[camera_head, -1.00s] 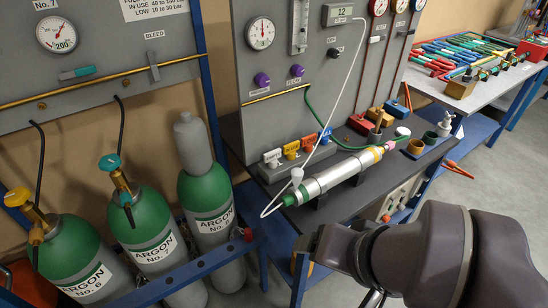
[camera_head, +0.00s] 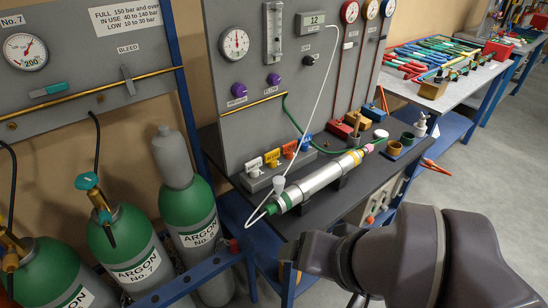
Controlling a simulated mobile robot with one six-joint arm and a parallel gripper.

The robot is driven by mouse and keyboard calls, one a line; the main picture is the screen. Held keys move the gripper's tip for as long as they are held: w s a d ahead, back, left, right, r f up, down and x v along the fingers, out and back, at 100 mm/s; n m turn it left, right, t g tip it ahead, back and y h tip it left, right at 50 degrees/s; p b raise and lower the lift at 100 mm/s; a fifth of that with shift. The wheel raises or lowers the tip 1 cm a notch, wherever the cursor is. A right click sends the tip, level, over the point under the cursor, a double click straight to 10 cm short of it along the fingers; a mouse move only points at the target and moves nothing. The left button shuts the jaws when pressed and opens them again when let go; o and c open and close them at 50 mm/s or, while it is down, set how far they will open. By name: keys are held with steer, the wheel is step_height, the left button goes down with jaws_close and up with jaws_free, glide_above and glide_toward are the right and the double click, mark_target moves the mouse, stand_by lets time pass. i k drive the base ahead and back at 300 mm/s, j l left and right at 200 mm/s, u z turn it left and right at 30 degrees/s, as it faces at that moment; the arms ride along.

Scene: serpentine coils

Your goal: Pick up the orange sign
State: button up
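An orange piece (camera_head: 289,149), the only small orange sign-like part I can make out, stands in a row of small coloured tags on a grey block at the foot of the grey panel. A yellow tag (camera_head: 271,158) is to its left and a blue one (camera_head: 306,142) to its right. It is too small to read. My dark arm fills the lower right, apart from the row and nearer to the camera.
A silver cylinder with a green end (camera_head: 318,180) lies on the dark bench (camera_head: 337,203) in front of the tags. A white tube and a green hose run close by. Green argon bottles (camera_head: 189,208) stand at left. Grey floor (camera_head: 490,165) is open at right.

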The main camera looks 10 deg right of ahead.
mark_target(287, 150)
steer(key=u, duration=1.65)
steer(key=l+z, duration=0.2)
steer(key=z, duration=1.45)
steer(key=i+j+z, duration=0.5)
steer(key=j+z, duration=0.25)
steer(key=i+j+z, duration=0.25)
steer(key=j, duration=0.2)
steer(key=j+z, duration=0.25)
steer(key=j, duration=0.05)
